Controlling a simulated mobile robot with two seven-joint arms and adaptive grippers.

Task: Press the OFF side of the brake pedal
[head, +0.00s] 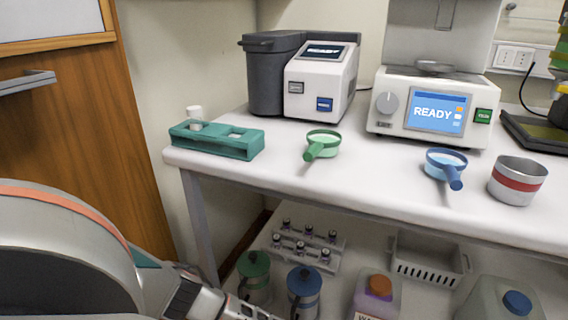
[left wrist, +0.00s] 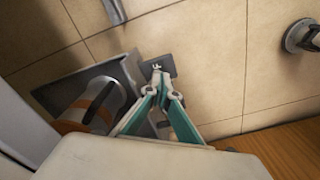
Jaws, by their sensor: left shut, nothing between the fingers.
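My left gripper (left wrist: 159,90) has teal fingers that are closed together at the tips, with nothing between them. In the left wrist view it points down toward the tiled floor. A small dark grey plate (left wrist: 169,63) lies right behind the fingertips; it may be the brake pedal, but no ON or OFF marking is readable. I cannot tell whether the tips touch it. In the head view only my left arm shows at the lower left, and its fingertips are out of frame. My right gripper is in neither view.
A caster wheel (left wrist: 301,37) stands on the tiles at the upper right of the left wrist view. In the head view, a white bench (head: 300,180) carries instruments, with bottles and a basket (head: 428,262) on the shelf below. A wooden cabinet (head: 75,130) stands left.

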